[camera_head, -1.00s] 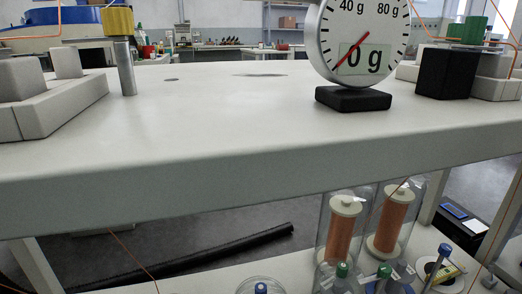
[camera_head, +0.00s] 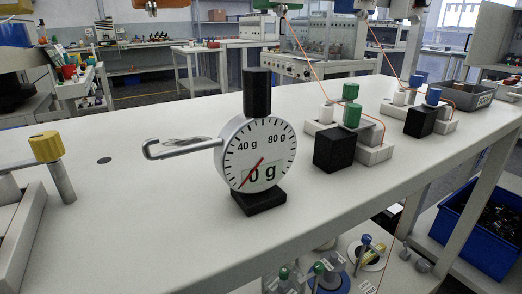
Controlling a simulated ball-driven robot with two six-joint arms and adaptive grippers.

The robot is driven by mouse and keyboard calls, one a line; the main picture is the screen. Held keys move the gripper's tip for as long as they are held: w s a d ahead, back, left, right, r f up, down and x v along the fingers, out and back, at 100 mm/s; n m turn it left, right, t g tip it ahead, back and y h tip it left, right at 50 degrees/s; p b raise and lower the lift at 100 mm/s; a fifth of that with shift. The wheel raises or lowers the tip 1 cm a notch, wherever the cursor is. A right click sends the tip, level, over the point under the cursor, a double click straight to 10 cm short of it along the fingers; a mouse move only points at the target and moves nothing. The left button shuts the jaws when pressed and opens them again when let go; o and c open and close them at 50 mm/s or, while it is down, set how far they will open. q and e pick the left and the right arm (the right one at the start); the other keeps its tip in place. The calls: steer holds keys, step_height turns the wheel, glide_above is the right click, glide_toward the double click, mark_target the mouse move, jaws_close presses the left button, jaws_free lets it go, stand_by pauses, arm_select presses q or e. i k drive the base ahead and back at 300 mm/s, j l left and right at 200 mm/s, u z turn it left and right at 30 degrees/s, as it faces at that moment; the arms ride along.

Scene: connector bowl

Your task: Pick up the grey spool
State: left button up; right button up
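I cannot make out a clearly grey spool in the head view. A pale round spool-like disc (camera_head: 372,254) with a dark centre and a yellowish part lies on the lower shelf, below the front edge of the bench (camera_head: 330,235). It is small, and a blue-topped item partly covers it. Neither of my grippers is in view.
A dial scale (camera_head: 258,158) reading 0 g stands mid-bench. Black blocks (camera_head: 335,150) and pale fixtures with green and blue knobs stand to its right, with orange strands above. A yellow-knobbed post (camera_head: 47,148) is at left. A blue bin (camera_head: 478,232) stands low right.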

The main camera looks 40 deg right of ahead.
mark_target(334, 263)
steer(key=z, duration=2)
steer(key=u, duration=0.4)
steer(key=i+l+u, duration=0.15)
steer(key=l+u, duration=0.25)
steer(key=i+l+u, duration=0.1)
steer(key=l+u, duration=0.7)
steer(key=l, duration=0.45)
